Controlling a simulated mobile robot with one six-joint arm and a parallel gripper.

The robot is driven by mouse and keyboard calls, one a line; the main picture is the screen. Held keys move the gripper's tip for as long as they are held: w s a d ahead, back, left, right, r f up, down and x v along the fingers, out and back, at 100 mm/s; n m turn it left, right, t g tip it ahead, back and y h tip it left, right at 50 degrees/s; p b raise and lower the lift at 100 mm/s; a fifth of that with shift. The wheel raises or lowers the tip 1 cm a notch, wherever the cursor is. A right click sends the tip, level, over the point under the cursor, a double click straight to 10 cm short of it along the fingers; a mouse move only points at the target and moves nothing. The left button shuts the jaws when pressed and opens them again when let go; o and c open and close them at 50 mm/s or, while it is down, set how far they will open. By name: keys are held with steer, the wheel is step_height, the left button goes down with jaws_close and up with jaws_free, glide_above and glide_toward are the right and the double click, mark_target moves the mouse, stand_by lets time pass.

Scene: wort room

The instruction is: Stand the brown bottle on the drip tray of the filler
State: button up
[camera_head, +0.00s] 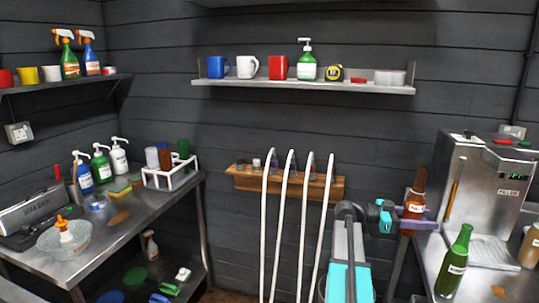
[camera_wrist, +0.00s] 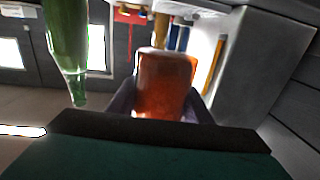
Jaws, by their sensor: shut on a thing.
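The brown bottle (camera_head: 416,189) is upright in my gripper (camera_head: 418,222), whose purple fingers are shut around its lower part, left of the filler (camera_head: 487,180). In the wrist view the bottle (camera_wrist: 165,80) fills the space between the fingers (camera_wrist: 160,105). The filler is a grey machine with a small green display. Its drip tray (camera_head: 490,250) sticks out low at its front, and no bottle is seen standing on it. The held bottle is to the left of the tray, apart from it.
A green bottle (camera_head: 454,262) stands on the steel bench just in front of the tray; it also shows in the wrist view (camera_wrist: 66,50). A tan bottle (camera_head: 530,246) stands at the tray's right. An orange stick (camera_head: 454,187) leans at the filler's left side.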

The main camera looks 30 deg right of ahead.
steer(key=w+a+f+n+t+h, duration=0.3)
steer(key=w+a+f+n+t, duration=0.15)
steer(key=w+a, duration=1)
steer(key=w+a+f+n+t+h, duration=0.25)
steer(key=w+a+t, duration=0.35)
steer(key=w+a, duration=0.85)
steer(key=w+a+f+n+t+y, duration=0.1)
steer(key=a+f+n+t, duration=0.1)
steer(key=a, duration=1)
steer(key=w+a+f+n+t+y, duration=0.1)
steer(key=a+t, duration=0.5)
steer(key=a, duration=0.6)
steer(key=w+a+f+n+t+y, duration=0.2)
steer(key=w+a+f+n+t, duration=0.1)
steer(key=a, duration=0.9)
steer(key=f+n+t, duration=0.1)
steer(key=n+t, duration=0.1)
steer(key=n, duration=0.1)
steer(key=shift+w+a+f, duration=0.15)
steer(key=shift+a+f, duration=0.2)
steer(key=shift+w+a+n, duration=0.2)
steer(key=shift+w+n, duration=0.05)
steer(key=shift+n, duration=0.05)
steer(key=shift+s+d, duration=0.1)
steer(key=shift+f, duration=0.1)
